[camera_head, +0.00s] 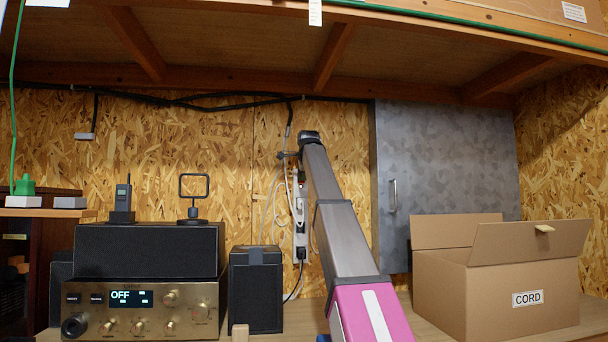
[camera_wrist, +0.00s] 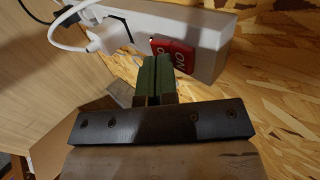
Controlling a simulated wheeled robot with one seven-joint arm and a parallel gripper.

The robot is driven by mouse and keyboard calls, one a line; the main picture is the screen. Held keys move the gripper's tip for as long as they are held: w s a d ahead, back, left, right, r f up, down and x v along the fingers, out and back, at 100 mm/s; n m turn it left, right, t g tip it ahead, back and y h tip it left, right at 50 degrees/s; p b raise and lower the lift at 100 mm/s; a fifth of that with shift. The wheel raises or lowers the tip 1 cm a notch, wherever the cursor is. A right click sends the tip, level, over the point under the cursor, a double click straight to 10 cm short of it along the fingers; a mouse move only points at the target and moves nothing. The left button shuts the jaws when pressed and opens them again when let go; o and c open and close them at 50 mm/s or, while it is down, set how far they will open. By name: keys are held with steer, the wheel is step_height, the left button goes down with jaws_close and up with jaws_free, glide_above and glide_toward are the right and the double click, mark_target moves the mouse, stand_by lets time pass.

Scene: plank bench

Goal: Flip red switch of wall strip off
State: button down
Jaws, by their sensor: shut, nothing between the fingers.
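The wall strip (camera_wrist: 212,58) is a long white bar that runs across the top of the wrist view. In the head view the strip (camera_head: 300,238) hangs upright on the chipboard wall, partly covered by my arm. Its red switch (camera_wrist: 172,50) carries white lettering that reads ON; part of it is behind my fingers. My gripper (camera_wrist: 155,62) has green fingers pressed together and empty, with their tips right by the switch's lower edge. I cannot tell whether they touch it.
A white plug (camera_wrist: 106,38) and cable sit in the strip beside the switch. A grey cabinet (camera_head: 445,160) is right of my arm, above an open CORD box (camera_head: 500,295). A black speaker (camera_head: 256,290) and a radio unit (camera_head: 140,310) stand at left.

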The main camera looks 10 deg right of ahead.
steer(key=shift+f, duration=0.15)
steer(key=shift+w+f+t, duration=0.15)
steer(key=shift+t, duration=0.55)
steer(key=shift+w, duration=0.15)
steer(key=shift+r, duration=0.2)
